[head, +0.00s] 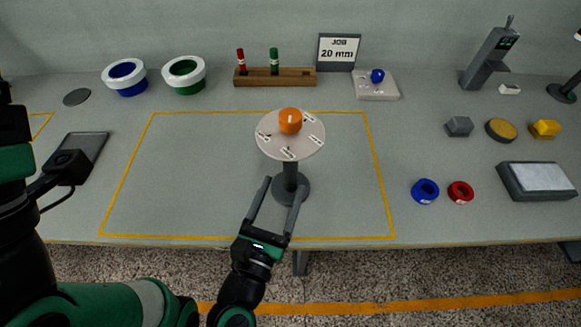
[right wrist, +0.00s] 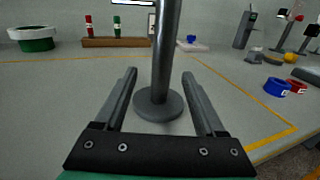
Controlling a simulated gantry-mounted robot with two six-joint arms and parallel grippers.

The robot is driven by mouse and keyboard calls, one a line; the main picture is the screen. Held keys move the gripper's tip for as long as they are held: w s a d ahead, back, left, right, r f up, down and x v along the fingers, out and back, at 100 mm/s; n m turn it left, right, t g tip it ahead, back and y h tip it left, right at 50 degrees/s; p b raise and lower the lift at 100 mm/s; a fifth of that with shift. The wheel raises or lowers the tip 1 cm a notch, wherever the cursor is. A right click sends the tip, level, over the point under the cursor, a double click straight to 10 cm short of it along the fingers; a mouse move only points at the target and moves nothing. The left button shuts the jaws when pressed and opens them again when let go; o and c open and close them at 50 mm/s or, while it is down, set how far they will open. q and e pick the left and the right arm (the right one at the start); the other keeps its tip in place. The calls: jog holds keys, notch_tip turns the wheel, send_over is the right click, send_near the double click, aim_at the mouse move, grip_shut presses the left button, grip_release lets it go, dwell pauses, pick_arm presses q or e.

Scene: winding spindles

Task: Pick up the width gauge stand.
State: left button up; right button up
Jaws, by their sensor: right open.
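The stand (head: 290,172) has a dark post on a round base and a pale round dial top with small labels. An orange knob (head: 290,121) sits on the dial. My right gripper (head: 285,184) is open, reaching in from the front, with one finger on each side of the post low down near the base. In the right wrist view the post (right wrist: 165,55) rises between the open fingers (right wrist: 160,76), with gaps on both sides, and its base (right wrist: 159,106) rests on the table. My left gripper (head: 8,100) is at the left edge, mostly cut off.
A yellow outline surrounds the stand, with clear table inside it. A wooden rack (head: 272,83), a job sign (head: 338,50) and two rimmed bowls (head: 184,76) stand behind. Blue (head: 425,191) and red rings (head: 460,192) lie to the right. The table's front edge is close.

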aim_at(288, 176)
jog(key=shift+r+b+x, duration=0.2)
jog(key=shift+b+x, duration=0.5)
jog(key=shift+x, duration=0.65)
jog(key=shift+r+b+x, duration=0.2)
jog(key=shift+b+x, duration=0.45)
jog(key=shift+x, duration=0.7)
jog(key=shift+s+d, duration=0.1)
jog(key=shift+c, duration=0.6)
grip_shut()
